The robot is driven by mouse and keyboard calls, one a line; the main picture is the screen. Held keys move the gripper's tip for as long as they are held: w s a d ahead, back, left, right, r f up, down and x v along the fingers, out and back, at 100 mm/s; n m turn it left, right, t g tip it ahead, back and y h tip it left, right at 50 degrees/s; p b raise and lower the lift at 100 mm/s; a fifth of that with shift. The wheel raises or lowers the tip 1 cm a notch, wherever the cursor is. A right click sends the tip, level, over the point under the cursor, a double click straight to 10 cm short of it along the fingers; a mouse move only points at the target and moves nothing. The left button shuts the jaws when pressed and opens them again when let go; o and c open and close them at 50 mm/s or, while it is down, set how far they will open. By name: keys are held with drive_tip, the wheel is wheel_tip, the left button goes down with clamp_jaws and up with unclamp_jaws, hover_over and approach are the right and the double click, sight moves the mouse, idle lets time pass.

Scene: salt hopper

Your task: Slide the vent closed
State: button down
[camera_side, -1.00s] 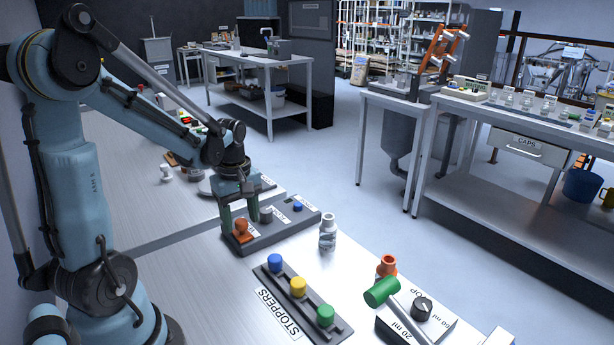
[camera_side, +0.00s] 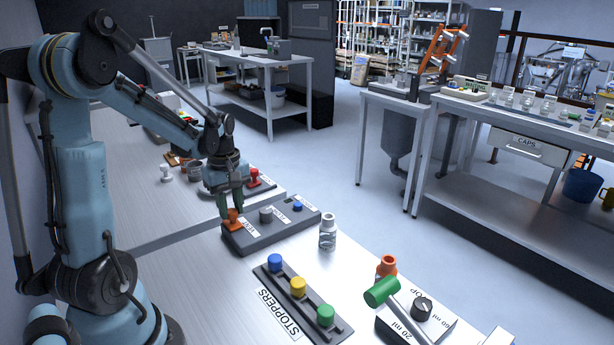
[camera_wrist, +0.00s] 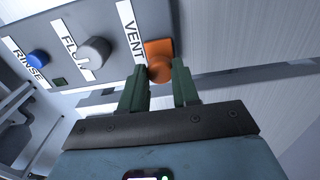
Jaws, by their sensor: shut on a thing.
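The vent slide is an orange knob on an orange plate (camera_side: 232,224) at the left end of a dark grey panel (camera_side: 262,243), beside the VENT label (camera_side: 251,225). My gripper (camera_side: 231,209) reaches down from above and is shut on the orange knob. In the wrist view, the orange knob (camera_wrist: 159,71) sits between the tips of my two green fingers (camera_wrist: 159,84), and its plate overlaps the panel's edge beside the VENT label (camera_wrist: 132,32).
The panel also has a grey knob (camera_side: 266,214) and a blue RINSE button (camera_side: 298,206). A clear bottle (camera_side: 327,233) stands right of it. A STOPPERS rack (camera_side: 312,301) lies in front. A red-handled item (camera_side: 254,176) stands behind the panel.

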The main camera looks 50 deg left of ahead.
sight(230, 210)
drive_tip(key=shift+a, duration=0.3)
drive_tip(key=c, duration=0.8)
unclamp_jaws()
wheel_tip(230, 210, up, 12)
drive_tip(key=d+f+m+t, duration=0.2)
drive_tip(key=d+m+t, duration=0.1)
drive_tip(key=d+m, duration=0.6)
drive_tip(key=w+d+f+m+t, duration=0.1)
drive_tip(key=d+m+t, duration=0.3)
drive_tip(key=d+m, duration=0.5)
drive_tip(key=d+f, duration=0.1)
drive_tip(key=d, duration=0.3)
drive_tip(key=shift+d, duration=0.35)
